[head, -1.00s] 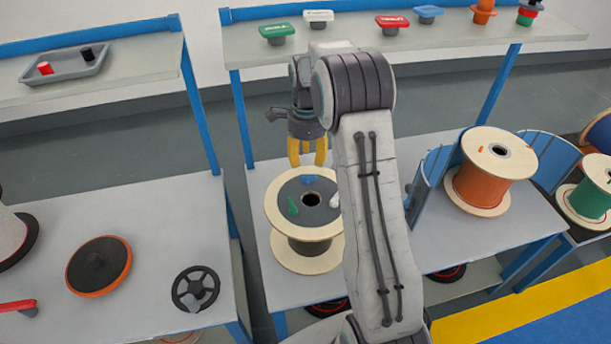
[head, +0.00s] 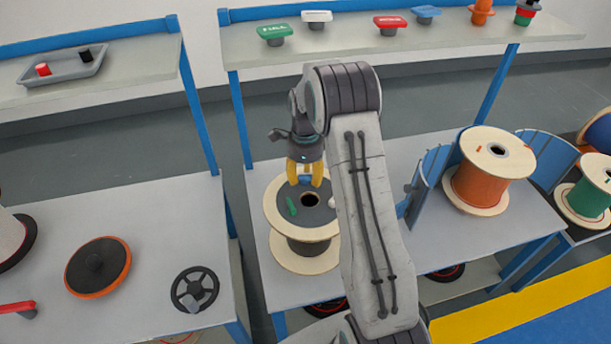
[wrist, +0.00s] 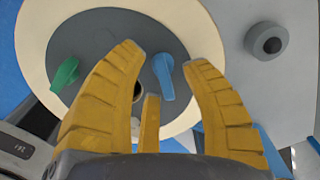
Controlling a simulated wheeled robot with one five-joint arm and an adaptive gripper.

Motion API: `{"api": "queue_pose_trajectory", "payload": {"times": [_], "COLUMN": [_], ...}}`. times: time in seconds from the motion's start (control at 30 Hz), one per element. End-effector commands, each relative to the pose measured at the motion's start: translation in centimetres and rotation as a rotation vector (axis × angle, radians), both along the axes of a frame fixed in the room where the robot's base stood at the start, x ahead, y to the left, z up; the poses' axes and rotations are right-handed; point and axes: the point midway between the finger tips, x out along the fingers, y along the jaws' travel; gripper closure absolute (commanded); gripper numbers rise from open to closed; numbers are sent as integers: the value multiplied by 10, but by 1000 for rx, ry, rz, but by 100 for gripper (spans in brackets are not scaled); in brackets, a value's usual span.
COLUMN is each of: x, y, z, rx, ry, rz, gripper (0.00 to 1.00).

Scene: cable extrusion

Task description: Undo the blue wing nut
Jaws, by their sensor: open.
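The blue wing nut (wrist: 164,77) lies on the dark disc on top of the wooden-flanged spool (head: 273,221). In the wrist view it shows between the yellow fingertips. In the head view my gripper (head: 305,179) is just above it, and the fingers partly hide it. My gripper also shows in the wrist view (wrist: 167,56), open, with nothing held. I cannot tell whether a finger touches the nut. A green wing nut (head: 291,206) is to the left on the same disc, also seen in the wrist view (wrist: 65,75).
A white wing nut (head: 332,202) sits at the disc's right, partly hidden by my arm. An orange spool (head: 482,184) with blue curved guards stands to the right. A handwheel (head: 195,289) and a black-and-orange disc (head: 98,265) lie on the left table. A shelf (head: 350,38) runs behind.

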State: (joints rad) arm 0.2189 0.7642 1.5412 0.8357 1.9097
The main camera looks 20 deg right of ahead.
Motion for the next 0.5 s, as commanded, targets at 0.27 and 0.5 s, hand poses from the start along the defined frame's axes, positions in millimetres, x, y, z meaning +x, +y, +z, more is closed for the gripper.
{"api": "queue_pose_trajectory", "payload": {"times": [0.27, 0.5], "x": [0, 0], "y": [0, 0], "z": [-3, -3], "rx": [0, 1], "ry": [0, 1], "rz": [0, 0], "gripper": [58, 69]}}
